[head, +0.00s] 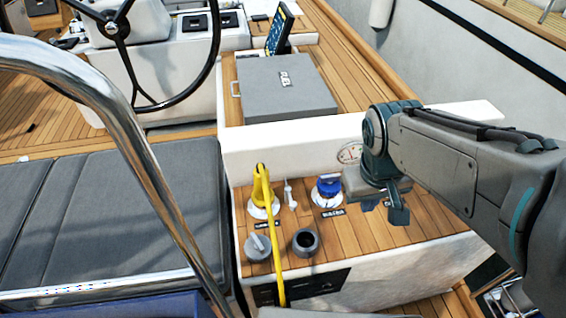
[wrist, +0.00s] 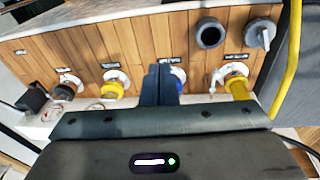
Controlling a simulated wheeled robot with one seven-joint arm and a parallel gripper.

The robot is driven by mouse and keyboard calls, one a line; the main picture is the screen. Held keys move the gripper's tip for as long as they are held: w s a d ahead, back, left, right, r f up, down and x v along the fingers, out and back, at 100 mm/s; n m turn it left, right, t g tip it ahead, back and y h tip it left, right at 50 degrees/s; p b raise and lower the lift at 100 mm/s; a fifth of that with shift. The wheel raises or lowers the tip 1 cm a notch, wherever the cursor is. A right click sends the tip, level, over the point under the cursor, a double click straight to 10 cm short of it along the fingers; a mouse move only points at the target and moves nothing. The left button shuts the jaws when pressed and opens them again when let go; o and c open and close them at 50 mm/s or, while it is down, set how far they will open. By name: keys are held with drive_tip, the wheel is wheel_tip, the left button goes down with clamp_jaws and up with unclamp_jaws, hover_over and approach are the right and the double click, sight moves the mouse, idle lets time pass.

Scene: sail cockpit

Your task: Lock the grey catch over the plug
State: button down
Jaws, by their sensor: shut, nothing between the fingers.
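The yellow plug (head: 261,188) stands in a white round socket on the wooden panel, with its yellow cable running down over the front edge. It also shows in the wrist view (wrist: 239,88). A small pale grey lever, which looks like the catch (head: 290,196), stands beside the plug, apart from its top; it also shows in the wrist view (wrist: 214,80). My gripper (head: 398,214) is shut and empty, to the right of the plug and catch, past the blue socket. In the wrist view my fingers (wrist: 159,70) are together and partly hide the blue socket.
The blue-capped socket (head: 328,187) lies between my gripper and the catch. A grey knob (head: 257,247) and a dark grey open cup (head: 305,241) stand at the panel's front. A yellow-capped socket (wrist: 115,86) is near my fingers. A steel rail (head: 130,130) crosses the left.

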drive_tip(key=w+a+f+n+h+p, duration=0.2)
drive_tip(key=a+n, duration=0.4)
drive_tip(key=a, duration=0.3)
drive_tip(key=w+a+f+n+t+h+p, duration=0.1)
drive_tip(key=a+f+n+h+p, duration=0.1)
drive_tip(key=a+f+n, duration=0.2)
drive_tip(key=w+a+f+n+t+h+p, duration=0.1)
drive_tip(key=w+a+f+n+h+p, duration=0.1)
drive_tip(key=a+n, duration=0.8)
drive_tip(key=a+f+h, duration=0.1)
drive_tip(key=a+f, duration=0.1)
drive_tip(key=a, duration=0.3)
drive_tip(key=shift+w, duration=0.3)
drive_tip(key=p, duration=0.3)
approach(289, 197)
drive_tip(key=s+d+f, duration=0.3)
drive_tip(key=shift+w+d+f, duration=0.15)
drive_tip(key=shift+d+f, duration=0.05)
drive_tip(key=shift+d, duration=0.3)
drive_tip(key=shift+f+n, duration=0.1)
drive_tip(key=shift+n, duration=0.2)
